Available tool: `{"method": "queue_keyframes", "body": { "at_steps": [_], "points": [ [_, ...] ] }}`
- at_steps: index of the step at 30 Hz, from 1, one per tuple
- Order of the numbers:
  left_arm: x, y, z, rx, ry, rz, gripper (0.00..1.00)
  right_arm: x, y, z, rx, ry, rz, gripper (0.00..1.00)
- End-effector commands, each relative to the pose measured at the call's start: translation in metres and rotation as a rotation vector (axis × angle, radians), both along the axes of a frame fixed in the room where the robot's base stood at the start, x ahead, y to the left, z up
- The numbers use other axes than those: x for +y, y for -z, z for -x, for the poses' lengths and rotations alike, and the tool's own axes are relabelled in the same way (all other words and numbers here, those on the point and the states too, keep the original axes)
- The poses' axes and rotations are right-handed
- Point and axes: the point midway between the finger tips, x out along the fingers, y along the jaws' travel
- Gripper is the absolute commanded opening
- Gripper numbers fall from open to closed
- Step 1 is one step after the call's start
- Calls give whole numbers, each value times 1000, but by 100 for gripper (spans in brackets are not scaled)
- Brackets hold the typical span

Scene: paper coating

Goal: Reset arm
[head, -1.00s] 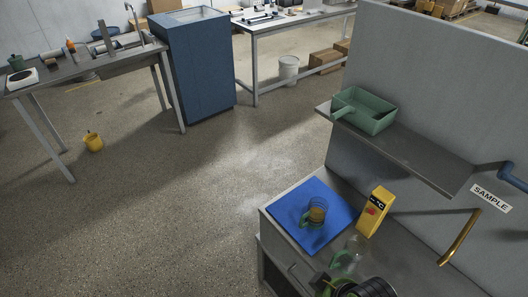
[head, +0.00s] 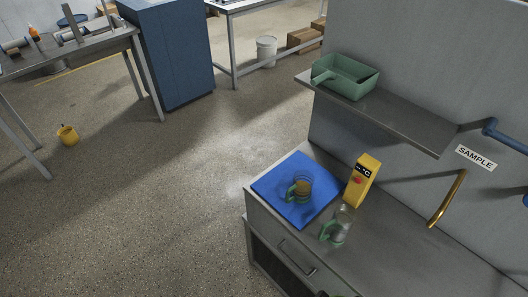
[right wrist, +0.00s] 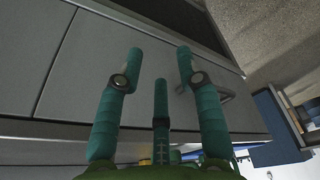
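My right gripper shows in the right wrist view (right wrist: 160,70), with teal fingers spread apart and nothing between them. It faces the grey cabinet front (right wrist: 75,65). In the head view neither gripper can be made out; only a small dark bit shows at the bottom edge. On the counter, a mug with a green handle and amber contents (head: 301,184) stands on a blue mat (head: 282,205). A clear mug with a green handle (head: 338,228) stands beside the mat.
A green scoop-like tray (head: 346,78) sits on the wall shelf (head: 400,122). A brass curved pipe (head: 446,200) and a SAMPLE label (head: 476,158) are on the right panel.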

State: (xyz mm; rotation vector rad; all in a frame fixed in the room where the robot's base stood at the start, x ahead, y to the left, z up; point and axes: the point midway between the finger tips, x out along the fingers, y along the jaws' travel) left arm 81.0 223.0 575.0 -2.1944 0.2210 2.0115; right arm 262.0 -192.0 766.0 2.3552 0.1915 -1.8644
Motion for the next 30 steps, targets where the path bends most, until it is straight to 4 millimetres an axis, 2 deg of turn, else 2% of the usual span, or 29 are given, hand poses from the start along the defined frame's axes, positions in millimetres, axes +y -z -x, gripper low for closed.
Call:
{"method": "queue_keyframes", "body": {
  "at_steps": [1, 3, 5, 9, 12, 15, 19, 30],
  "points": [
    [0, 14, 0, -1, 0, 0, 100, -1, 40, 10, 22, -2, 3, 36],
    [0, 24, -1, -1, 0, 0, 100, -3, 82, 25, 40, -5, 5, 36],
    [0, 31, -1, -2, 0, 0, 100, -5, 115, 39, 53, -8, 6, 36],
    [-1, 49, -3, -4, 0, 1, 100, -12, 184, 82, 86, -16, 11, 36],
    [-1, 60, -4, -5, 0, 1, 100, -18, 221, 114, 106, -20, 13, 36],
    [-1, 68, -4, -6, 0, 1, 100, -23, 246, 143, 122, -25, 16, 36],
    [-1, 74, -4, -6, 0, 1, 100, -28, 261, 167, 132, -29, 18, 36],
    [-1, 74, -4, -6, 0, 1, 100, -28, 262, 168, 133, -29, 18, 36]
  ]
}}
